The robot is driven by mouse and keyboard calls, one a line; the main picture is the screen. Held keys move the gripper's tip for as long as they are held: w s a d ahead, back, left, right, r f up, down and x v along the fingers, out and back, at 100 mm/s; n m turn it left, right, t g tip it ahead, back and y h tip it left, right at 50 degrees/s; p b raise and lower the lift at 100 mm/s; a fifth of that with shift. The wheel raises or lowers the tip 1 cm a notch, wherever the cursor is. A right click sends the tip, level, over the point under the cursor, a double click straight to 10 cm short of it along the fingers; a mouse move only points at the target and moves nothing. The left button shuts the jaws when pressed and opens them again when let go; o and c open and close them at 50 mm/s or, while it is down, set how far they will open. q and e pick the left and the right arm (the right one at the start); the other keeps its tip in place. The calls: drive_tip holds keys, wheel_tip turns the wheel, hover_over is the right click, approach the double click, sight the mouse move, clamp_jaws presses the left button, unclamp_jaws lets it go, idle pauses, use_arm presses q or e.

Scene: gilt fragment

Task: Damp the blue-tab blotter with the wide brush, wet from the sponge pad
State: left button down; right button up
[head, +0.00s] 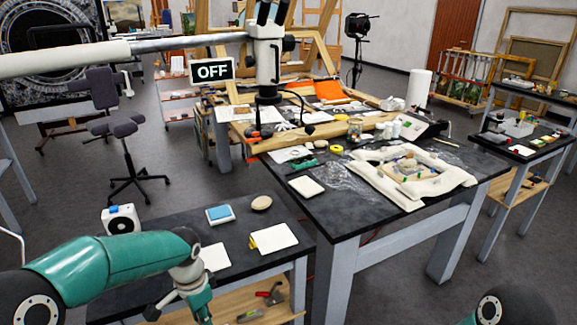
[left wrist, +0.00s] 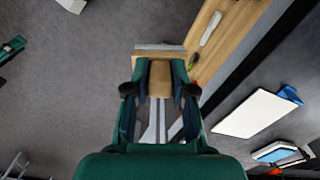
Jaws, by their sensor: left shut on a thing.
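My left gripper (head: 200,308) hangs low at the near edge of the side table in the head view. In the left wrist view, the gripper (left wrist: 160,80) is shut on a tan handle (left wrist: 160,84) with a wide wooden head and a pale grey edge, apparently the wide brush. A white blotter with a blue tab (left wrist: 254,113) lies right of the gripper, apart from it. A white blotter (head: 213,257) close to my left arm in the head view shows no tab. The sponge pad (head: 220,213), blue in a white tray, lies farther back. My right gripper is out of view.
A yellow-tab blotter (head: 273,238) and an oval stone (head: 261,203) lie right of the pad. A white box (head: 121,218) stands left. Tools lie on the wooden shelf (head: 240,300) below. The big workbench (head: 345,200) is crowded.

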use_arm(q)
drive_tip(key=n, duration=0.4)
drive_tip(key=shift+w, duration=0.3)
drive_tip(key=n, duration=0.5)
drive_tip(key=shift+w+d, duration=0.1)
drive_tip(key=shift+w, duration=0.1)
